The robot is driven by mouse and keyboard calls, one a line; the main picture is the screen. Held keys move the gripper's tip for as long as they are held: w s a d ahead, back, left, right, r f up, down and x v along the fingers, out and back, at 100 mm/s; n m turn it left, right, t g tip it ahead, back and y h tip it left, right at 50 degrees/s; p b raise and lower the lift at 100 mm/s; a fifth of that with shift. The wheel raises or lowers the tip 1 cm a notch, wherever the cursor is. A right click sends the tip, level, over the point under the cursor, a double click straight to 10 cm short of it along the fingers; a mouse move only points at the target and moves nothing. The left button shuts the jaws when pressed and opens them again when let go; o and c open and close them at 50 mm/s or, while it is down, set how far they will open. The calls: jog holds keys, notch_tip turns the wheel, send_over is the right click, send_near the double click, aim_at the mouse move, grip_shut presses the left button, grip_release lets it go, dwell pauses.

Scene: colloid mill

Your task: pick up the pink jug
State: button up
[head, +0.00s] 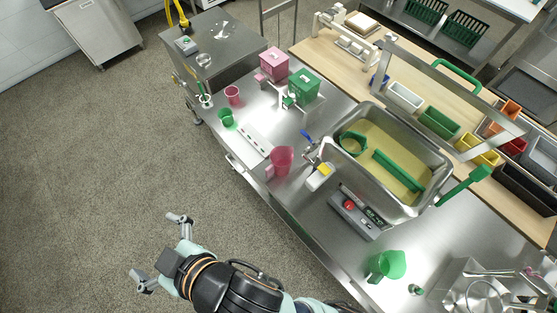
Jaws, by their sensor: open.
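The pink jug (282,160) stands upright on the steel worktop, near its front edge and left of the large steel basin. My gripper (161,248) is at the lower left, over the grey floor and off the worktop. Its two fingers are spread apart and nothing is between them. It is well apart from the jug, to the lower left of it.
A white bottle with a yellow label (320,176) and a scale (360,212) stand right of the jug. The basin (437,150) holds yellowish liquid. A green jug (386,265) stands at the lower right. Green (226,118) and pink (233,95) cups stand further left.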

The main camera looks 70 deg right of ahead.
dwell(0.3)
jog(key=c, duration=0.3)
jog(key=shift+c, duration=0.2)
